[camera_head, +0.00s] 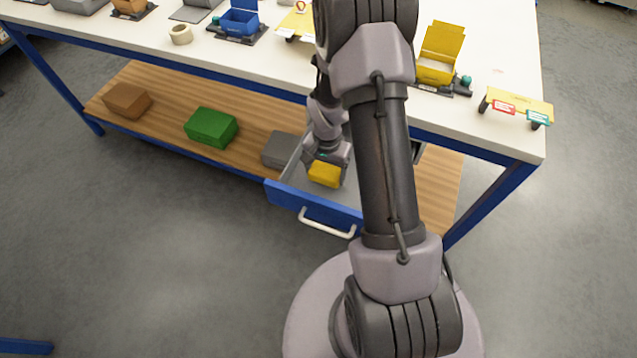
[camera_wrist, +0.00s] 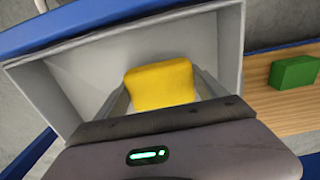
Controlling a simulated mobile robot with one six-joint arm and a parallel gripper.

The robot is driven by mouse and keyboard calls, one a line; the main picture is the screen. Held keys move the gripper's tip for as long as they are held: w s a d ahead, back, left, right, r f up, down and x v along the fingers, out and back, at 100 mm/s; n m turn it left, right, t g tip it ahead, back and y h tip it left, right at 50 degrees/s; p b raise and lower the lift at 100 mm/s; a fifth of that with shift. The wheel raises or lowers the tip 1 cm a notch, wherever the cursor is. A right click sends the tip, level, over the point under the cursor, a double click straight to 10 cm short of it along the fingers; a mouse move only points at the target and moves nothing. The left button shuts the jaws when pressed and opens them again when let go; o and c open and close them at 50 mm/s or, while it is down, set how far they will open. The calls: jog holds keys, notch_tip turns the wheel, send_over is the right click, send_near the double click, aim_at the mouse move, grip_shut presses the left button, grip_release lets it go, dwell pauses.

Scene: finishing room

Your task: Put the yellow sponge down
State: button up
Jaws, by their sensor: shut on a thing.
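The yellow sponge (camera_head: 324,174) is between the fingers of my gripper (camera_head: 328,167), inside the open drawer (camera_head: 315,205) under the table. In the wrist view the sponge (camera_wrist: 161,85) sits between the two fingers of my gripper (camera_wrist: 162,92), which are shut on its sides. The drawer's grey inside (camera_wrist: 85,70) is around and below it. I cannot tell whether the sponge touches the drawer floor. My arm hides the right part of the drawer in the head view.
The blue drawer front has a pale handle (camera_head: 327,222). On the wooden lower shelf (camera_head: 170,115) are a brown box (camera_head: 127,100), a green box (camera_head: 211,127) and a grey box (camera_head: 281,149). Above, the white tabletop (camera_head: 260,60) holds a blue box (camera_head: 238,22), a yellow box (camera_head: 437,65) and a tape roll (camera_head: 181,34).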

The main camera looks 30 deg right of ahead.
aim_at(319, 187)
jog(key=shift+w+a+f, duration=0.15)
jog(key=shift+w+a, duration=0.15)
jog(key=shift+a, duration=0.45)
jog(key=shift+w+a+f, duration=0.1)
jog(key=shift+a+f, duration=0.1)
jog(key=shift+f+b, duration=1)
jog(key=shift+f, duration=0.45)
jog(key=shift+f+b, duration=0.35)
jog(key=o, duration=1.7)
jog(key=shift+s, duration=0.2)
jog(key=shift+f, duration=0.1)
jog(key=shift+s, duration=0.1)
